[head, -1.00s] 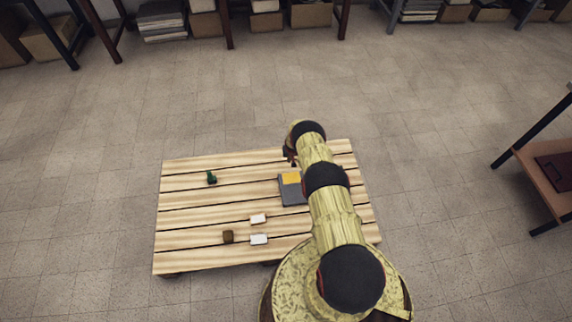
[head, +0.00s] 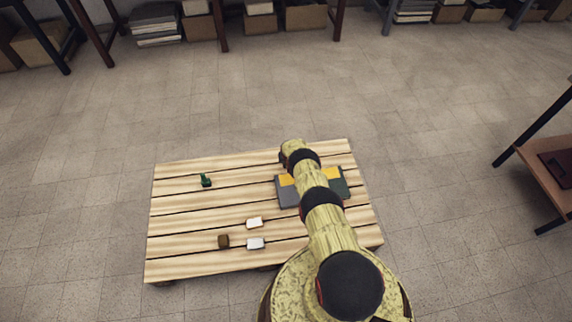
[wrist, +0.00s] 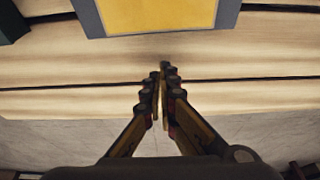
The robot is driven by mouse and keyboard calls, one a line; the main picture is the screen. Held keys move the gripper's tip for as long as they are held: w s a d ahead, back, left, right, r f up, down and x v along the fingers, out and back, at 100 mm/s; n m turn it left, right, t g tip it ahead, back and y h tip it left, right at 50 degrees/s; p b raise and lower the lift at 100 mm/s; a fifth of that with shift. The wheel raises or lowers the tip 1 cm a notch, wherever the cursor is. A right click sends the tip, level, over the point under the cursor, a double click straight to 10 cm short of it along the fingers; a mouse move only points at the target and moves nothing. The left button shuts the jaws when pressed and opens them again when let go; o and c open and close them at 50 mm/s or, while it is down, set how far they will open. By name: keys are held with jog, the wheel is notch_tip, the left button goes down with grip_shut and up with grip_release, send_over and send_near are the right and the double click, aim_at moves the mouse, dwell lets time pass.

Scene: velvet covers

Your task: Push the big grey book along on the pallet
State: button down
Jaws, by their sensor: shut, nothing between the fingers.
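The big grey book (head: 288,196) lies flat on the wooden pallet (head: 180,218), right of its middle. In the wrist view the book (wrist: 229,15) fills the top edge. My gripper (wrist: 163,68) is shut and empty, over the bare boards on the book's far side. Its fingertips point at the book, with a strip of bare wood between them in the picture. I cannot tell their height. In the head view my arm hides the fingers.
Left on the pallet are a small green object (head: 206,181), two white blocks (head: 255,222) (head: 256,243) and a brown block (head: 223,241). Bare boards lie left of the grey book.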

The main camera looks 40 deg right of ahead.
jog(key=shift+s+a+r, duration=0.15)
jog(key=shift+s+a, duration=0.25)
jog(key=shift+s, duration=0.4)
jog(key=shift+s+a+r, duration=0.1)
jog(key=shift+s+a, duration=0.25)
jog(key=shift+s, duration=0.45)
